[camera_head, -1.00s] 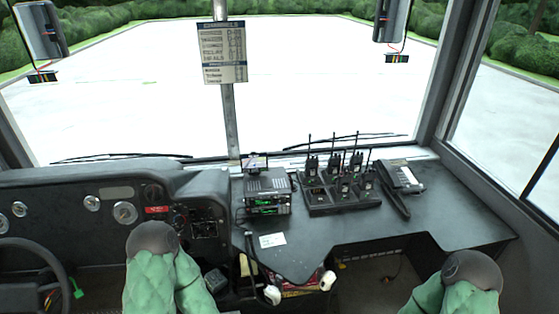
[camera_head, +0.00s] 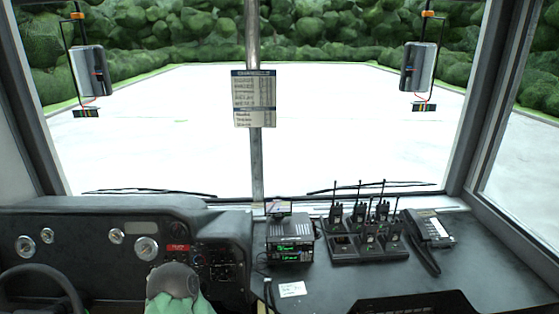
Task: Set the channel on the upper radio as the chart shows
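The chart (camera_head: 254,98) is a pale printed sheet with dark heading bands, fixed on the windshield's centre post. Its rows are too small to read. Two dark radios are stacked on the dashboard, right of the instrument panel. The upper radio (camera_head: 292,247) has a lit green display. The lower radio (camera_head: 288,259) also shows green digits. Their channel numbers and knobs are too small to make out. Neither of my grippers is in view.
A charger tray (camera_head: 343,256) with several handheld radios stands right of the stacked radios. A telephone (camera_head: 433,230) lies farther right. A white card (camera_head: 292,289) lies in front of the radios. A grey-topped green padded shape (camera_head: 173,282) rises at lower left, near the steering wheel (camera_head: 42,270).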

